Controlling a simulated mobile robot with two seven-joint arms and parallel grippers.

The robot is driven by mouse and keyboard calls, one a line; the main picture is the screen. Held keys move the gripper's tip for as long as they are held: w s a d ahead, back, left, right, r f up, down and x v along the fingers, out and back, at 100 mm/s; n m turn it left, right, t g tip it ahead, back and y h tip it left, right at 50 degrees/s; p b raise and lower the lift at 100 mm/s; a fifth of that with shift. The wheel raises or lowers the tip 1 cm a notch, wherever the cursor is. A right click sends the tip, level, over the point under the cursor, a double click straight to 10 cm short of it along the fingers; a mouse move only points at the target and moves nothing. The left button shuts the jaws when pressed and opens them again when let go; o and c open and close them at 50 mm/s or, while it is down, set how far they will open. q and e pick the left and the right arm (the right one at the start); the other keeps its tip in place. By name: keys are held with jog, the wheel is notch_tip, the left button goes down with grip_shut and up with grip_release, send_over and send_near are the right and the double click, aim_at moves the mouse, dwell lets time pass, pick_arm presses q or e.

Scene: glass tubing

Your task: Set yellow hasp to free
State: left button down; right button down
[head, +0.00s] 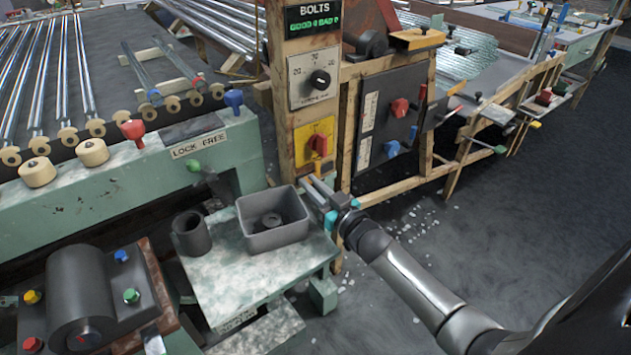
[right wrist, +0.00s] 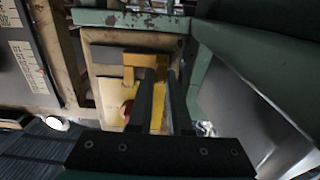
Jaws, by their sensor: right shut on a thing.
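My right gripper (head: 312,184) reaches in from the lower right to the wooden post, just below a yellow plate with a red knob (head: 318,145). In the right wrist view, the two dark fingers (right wrist: 162,85) are closed around a yellow piece, which appears to be the yellow hasp (right wrist: 141,60). My left gripper is not in view.
A grey bin (head: 273,228) and a dark cup (head: 191,233) stand on the green side table (head: 225,288) left of my gripper. A LOCK FREE label (head: 198,144) sits on the green bench above a green knob (head: 193,166). Floor at right is open, with scattered shards.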

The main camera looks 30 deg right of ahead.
jog(key=shift+a+f, duration=0.1)
jog(key=shift+a, duration=0.2)
jog(key=c, duration=0.8)
grip_release()
jog(key=shift+c, duration=0.2)
jog(key=shift+s+d, duration=0.1)
jog(key=shift+s, duration=0.05)
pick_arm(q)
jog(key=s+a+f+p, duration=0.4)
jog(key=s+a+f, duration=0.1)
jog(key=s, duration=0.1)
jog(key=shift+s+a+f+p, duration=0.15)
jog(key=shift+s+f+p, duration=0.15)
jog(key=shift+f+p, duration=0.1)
pick_arm(e)
jog(key=s+d, duration=0.1)
jog(key=s, duration=1.4)
